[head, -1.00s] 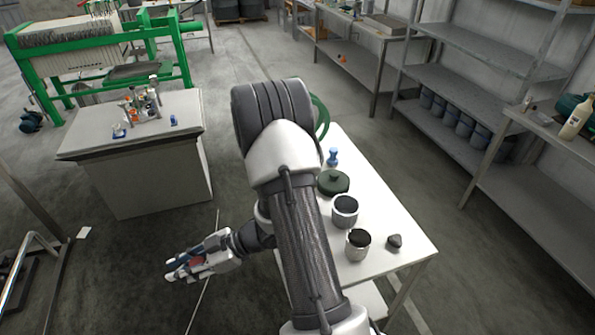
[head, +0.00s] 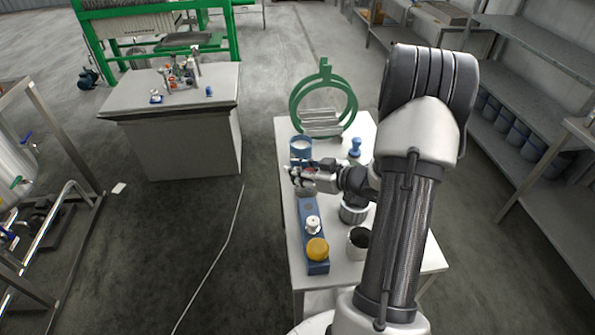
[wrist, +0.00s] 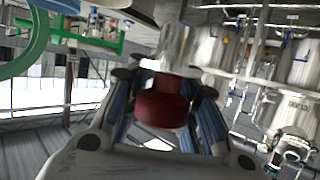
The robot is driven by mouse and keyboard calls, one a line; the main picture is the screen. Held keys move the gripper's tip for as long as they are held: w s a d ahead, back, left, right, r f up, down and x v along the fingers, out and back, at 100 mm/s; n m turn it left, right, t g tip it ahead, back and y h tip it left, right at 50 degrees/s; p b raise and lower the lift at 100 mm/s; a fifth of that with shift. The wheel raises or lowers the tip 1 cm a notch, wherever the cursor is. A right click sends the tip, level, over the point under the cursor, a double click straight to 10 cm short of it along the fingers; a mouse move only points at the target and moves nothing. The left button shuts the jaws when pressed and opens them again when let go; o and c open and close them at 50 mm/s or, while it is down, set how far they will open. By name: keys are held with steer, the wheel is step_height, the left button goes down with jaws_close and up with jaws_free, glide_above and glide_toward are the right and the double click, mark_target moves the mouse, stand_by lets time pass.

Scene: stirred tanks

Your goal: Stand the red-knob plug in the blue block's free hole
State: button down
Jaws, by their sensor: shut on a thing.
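My gripper (head: 293,171) is shut on the red-knob plug, and in the wrist view the red knob (wrist: 163,104) sits between its fingers. A clear or shiny part (wrist: 176,48) shows beyond the knob; I cannot tell whether it belongs to the plug. The blue block (head: 317,268) lies lengthwise on the white table. It carries a yellow knob (head: 317,248) at its near end and a white knob (head: 313,224) near its middle. A dark spot on its far part looks like the free hole (head: 307,207).
A blue knobbed piece (head: 355,147) and dark-topped jars (head: 358,240) are to the right. A grey cabinet (head: 185,140) with small items stands left, across open floor.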

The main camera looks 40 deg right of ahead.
steer(key=shift+r+y+p, duration=0.15)
steer(key=shift+y+p, duration=0.15)
steer(key=shift+p, duration=0.15)
step_height(320, 180, down, 6)
steer(key=b, duration=0.4)
steer(key=shift+f+b, duration=0.9)
steer(key=shift+f, duration=1.3)
stand_by(1.9)
steer(key=shift+r, duration=0.2)
steer(key=shift+r+p, duration=1.7)
steer(key=shift+p, duration=0.05)
stand_by(0.8)
